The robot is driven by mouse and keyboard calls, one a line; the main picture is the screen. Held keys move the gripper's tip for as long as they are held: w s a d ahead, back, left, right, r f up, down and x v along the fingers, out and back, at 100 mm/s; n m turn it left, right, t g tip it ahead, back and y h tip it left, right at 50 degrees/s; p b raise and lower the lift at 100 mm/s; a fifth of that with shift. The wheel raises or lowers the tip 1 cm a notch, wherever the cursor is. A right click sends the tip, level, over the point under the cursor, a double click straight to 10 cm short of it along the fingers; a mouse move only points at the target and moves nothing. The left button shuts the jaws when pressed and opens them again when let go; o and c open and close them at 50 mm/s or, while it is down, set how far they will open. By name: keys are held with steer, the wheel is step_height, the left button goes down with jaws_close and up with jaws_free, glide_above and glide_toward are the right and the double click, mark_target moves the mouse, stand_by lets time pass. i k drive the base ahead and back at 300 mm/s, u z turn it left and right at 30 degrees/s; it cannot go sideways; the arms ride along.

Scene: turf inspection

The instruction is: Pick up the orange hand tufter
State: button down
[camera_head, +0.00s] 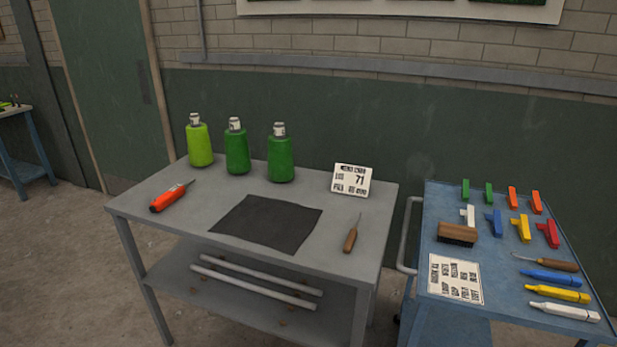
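An orange hand tufter (168,197) with a thin dark metal tip lies on the left part of the grey table (145,208). Its tip points toward the back right. It lies apart from the dark mat (265,222) to its right. Nothing covers it. My gripper is not in view.
Three yarn cones, one light green (200,142) and two darker green (237,148), stand behind the tufter. A label card (351,181) and a wooden-handled awl (351,237) are at the table's right. A blue cart (497,266) holding clips, a brush (457,234) and tools stands farther right.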

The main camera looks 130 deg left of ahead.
mark_target(163, 202)
steer(key=u, duration=4.8)
steer(key=i, duration=0.85)
steer(key=u, duration=0.85)
steer(key=i, duration=0.75)
steer(key=z, duration=0.75)
steer(key=i, duration=0.8)
steer(key=z, duration=0.85)
